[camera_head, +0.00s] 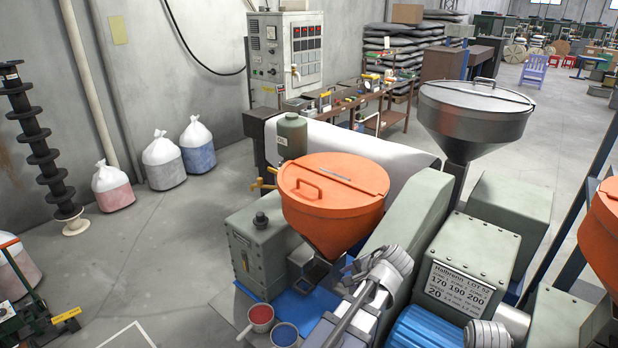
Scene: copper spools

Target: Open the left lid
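The leftmost hopper is an orange cone (335,222) standing on a grey-green machine near the middle of the view. Its round orange lid (345,172) lies flat and closed on top. A small orange handle (303,187) stands up on the lid's left side, and a thin grey strip crosses the lid's middle. A grey metal hopper (473,125) stands further back to the right, its lid also closed with a handle on top. Another orange hopper (602,240) is cut off at the right edge.
A green canister (292,136) stands behind the orange hopper. A grey-green housing (410,215) is close on its right. White-topped bags (163,162) line the left wall. The left floor has free room.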

